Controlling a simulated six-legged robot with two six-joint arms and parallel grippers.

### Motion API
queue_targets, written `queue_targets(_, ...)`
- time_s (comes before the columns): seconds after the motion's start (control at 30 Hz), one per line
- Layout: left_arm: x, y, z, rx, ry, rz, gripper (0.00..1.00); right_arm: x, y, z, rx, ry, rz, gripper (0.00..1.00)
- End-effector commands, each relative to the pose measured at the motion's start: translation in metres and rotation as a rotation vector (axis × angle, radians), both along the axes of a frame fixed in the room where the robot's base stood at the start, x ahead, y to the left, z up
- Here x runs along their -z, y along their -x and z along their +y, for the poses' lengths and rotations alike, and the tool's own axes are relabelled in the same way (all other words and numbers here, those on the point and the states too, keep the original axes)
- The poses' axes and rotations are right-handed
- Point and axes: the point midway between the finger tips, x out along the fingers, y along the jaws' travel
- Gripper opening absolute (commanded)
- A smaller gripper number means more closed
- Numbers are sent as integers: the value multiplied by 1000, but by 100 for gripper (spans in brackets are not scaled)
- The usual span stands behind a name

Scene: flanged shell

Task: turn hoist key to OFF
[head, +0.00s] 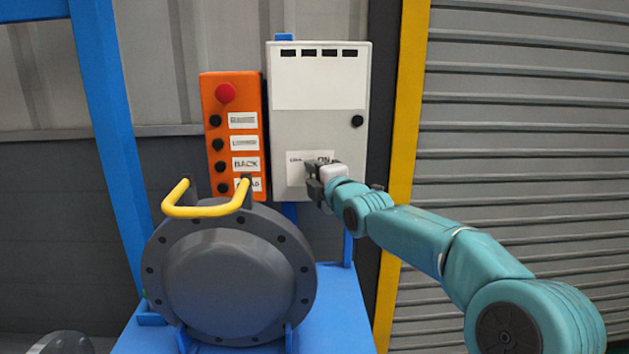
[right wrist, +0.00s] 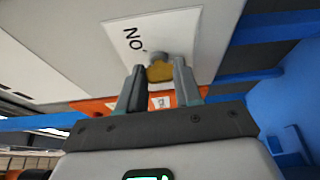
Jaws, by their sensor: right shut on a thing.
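The hoist key (right wrist: 160,72) shows in the right wrist view as a small yellow-brown bow with a grey part, against a white label (right wrist: 170,35) that reads "NO" as seen there. The label is on the lower front of a grey-white control box (head: 318,124) in the head view. My right gripper (head: 312,178) is at that label, and in the right wrist view its two fingers (right wrist: 158,85) are shut on the key. In the head view the gripper hides the key and part of the label. The key's exact angle is hard to tell. My left gripper is not in view.
An orange pendant (head: 232,105) with a red button and several black buttons hangs left of the box. A grey flanged shell (head: 222,275) with a yellow handle (head: 205,210) stands in front on a blue stand (head: 335,300). A yellow post (head: 407,150) and grey shutter (head: 530,150) are at the right.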

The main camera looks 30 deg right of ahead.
Motion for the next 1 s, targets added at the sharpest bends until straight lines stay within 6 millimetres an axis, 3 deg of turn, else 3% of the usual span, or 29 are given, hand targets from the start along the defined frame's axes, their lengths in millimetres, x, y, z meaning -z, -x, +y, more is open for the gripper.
queue_targets(0.2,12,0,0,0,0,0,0,-2,0,1,-2,175,103,4)
queue_targets(0.6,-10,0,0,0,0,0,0,-6,-1,2,-3,460,283,4)
queue_targets(1.0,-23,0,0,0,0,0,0,-4,-2,3,-3,608,374,4)
